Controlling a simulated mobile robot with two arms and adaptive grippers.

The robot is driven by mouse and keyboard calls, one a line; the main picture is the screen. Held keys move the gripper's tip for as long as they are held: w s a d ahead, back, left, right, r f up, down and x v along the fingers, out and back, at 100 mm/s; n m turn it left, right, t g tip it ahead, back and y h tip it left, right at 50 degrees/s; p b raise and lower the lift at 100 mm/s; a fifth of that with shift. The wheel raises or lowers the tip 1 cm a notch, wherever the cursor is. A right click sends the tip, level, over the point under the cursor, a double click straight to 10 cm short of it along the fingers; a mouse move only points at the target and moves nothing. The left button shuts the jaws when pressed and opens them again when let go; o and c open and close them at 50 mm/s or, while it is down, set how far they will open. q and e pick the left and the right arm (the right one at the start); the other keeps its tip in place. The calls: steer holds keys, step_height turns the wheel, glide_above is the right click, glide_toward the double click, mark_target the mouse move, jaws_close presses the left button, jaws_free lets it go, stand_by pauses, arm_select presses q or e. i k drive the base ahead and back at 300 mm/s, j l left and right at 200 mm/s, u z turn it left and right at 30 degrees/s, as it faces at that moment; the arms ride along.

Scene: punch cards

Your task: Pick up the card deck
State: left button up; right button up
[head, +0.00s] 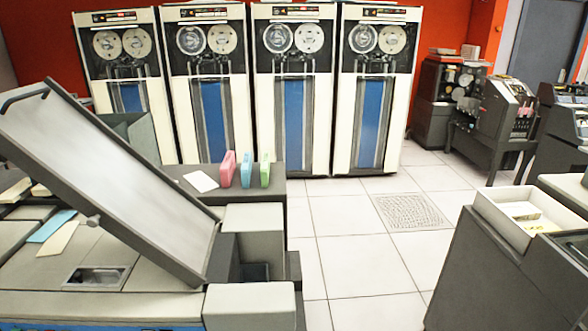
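Three small upright blocks that look like card decks stand in a row on a dark grey surface (275,188) near the middle: a pink one (228,168), a blue one (246,170) and a green one (264,170). The pink one is leftmost and the green one rightmost. A flat white card or sheet (201,181) lies to their left. I cannot tell which block the task means. Neither of my grippers shows in the head view.
A machine with a large raised lid (110,170) fills the left foreground, with loose cards (52,226) on it. Tape cabinets (290,90) line the back wall. A dark cabinet with an open tray (487,202) stands at right. Tiled floor (350,250) between is clear.

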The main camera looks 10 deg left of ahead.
mark_target(266, 167)
steer(key=i+l+u, duration=0.1)
steer(key=i+l, duration=0.15)
steer(key=l, duration=0.15)
steer(key=i+l, duration=0.3)
steer(key=i+l+u, duration=0.15)
steer(key=l, duration=0.35)
steer(key=i+l, duration=0.3)
steer(key=l+u, duration=0.05)
steer(key=l, duration=0.05)
